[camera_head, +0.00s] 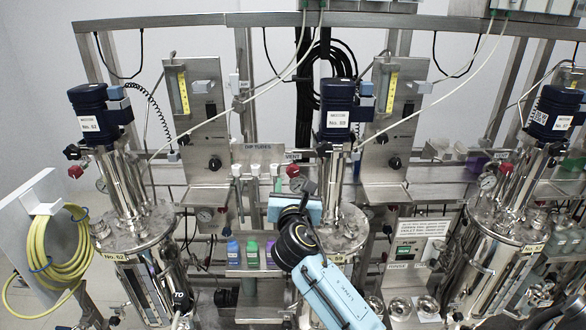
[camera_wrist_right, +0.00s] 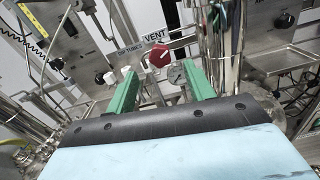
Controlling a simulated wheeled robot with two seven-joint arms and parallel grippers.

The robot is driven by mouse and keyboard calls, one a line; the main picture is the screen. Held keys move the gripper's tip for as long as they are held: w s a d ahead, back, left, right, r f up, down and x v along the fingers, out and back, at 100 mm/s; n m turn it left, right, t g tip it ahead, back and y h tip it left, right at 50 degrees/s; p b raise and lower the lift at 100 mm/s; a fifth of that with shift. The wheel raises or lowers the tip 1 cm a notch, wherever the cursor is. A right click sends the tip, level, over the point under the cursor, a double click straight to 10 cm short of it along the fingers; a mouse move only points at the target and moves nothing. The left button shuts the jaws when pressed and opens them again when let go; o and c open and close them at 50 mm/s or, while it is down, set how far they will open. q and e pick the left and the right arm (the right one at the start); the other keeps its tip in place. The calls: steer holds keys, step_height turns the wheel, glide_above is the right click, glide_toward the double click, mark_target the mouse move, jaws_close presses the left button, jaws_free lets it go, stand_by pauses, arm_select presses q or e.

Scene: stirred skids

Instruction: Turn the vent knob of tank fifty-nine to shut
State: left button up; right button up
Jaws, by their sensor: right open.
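Tank fifty-nine (camera_head: 340,215) is the middle steel vessel in the head view, with a blue motor (camera_head: 337,98) marked No. 59 on top. Its red vent knob (camera_head: 293,170) sits by the VENT label, left of the motor column. In the right wrist view the red knob (camera_wrist_right: 158,55) has a pale mark on its face and shows between and beyond the green fingertips. My right gripper (camera_head: 292,190) is open and empty, just below the knob in the head view; its two fingers (camera_wrist_right: 160,75) stand wide apart. I cannot tell any contact. My left gripper is not in view.
Similar tanks stand left (camera_head: 140,240) and right (camera_head: 500,240). A round gauge (camera_wrist_right: 177,74) sits just below the knob. White dip-tube caps (camera_head: 254,169) are to its left. Steel tubes (camera_wrist_right: 225,45) run close on the right. A yellow hose (camera_head: 65,250) hangs at far left.

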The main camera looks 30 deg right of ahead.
mark_target(293, 173)
steer(key=x, duration=0.9)
steer(key=shift+w+d, duration=0.1)
steer(key=shift+w, duration=0.15)
steer(key=c, duration=1)
steer(key=shift+f, duration=0.1)
